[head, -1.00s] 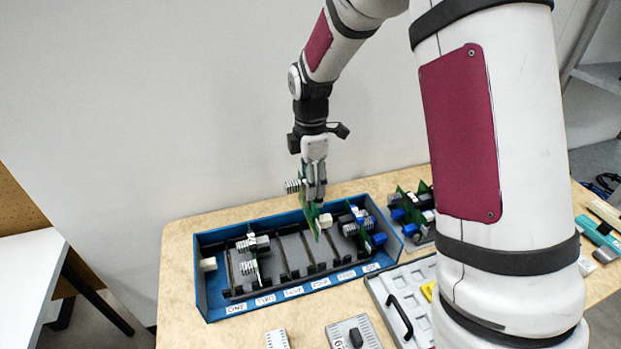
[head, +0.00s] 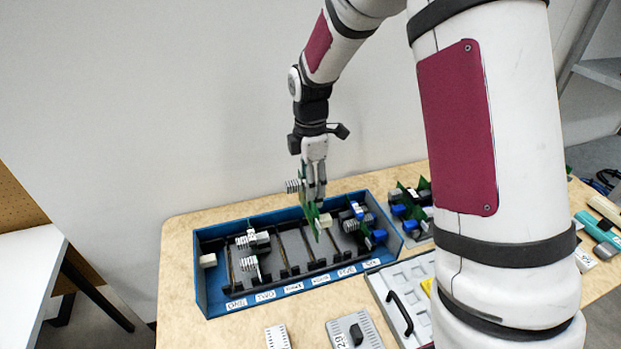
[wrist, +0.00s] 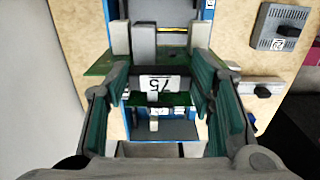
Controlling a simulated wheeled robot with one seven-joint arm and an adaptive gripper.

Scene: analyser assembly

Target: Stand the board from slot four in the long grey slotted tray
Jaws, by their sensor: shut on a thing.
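My gripper (head: 317,192) is shut on a green board (head: 311,213) with pale finned blocks, which hangs upright above the middle of the blue slotted case. In the wrist view the board (wrist: 100,66) lies between the fingers, with a black piece labelled 75 (wrist: 158,83) by it. The blue case (head: 204,296) has a row of name labels along its front, FOUR (head: 321,279) among them. The board's lower edge appears above the slots; I cannot tell the exact gap. The grey slotted tray (head: 420,239) stands right of the case, holding green boards, partly hidden by my arm.
Boards stand in the case's left part (head: 252,262) and right part (head: 360,228); its middle slots look empty. A grey lidded case with a black handle (head: 400,312) and a small grey box (head: 355,332) lie in front. The wall is close behind.

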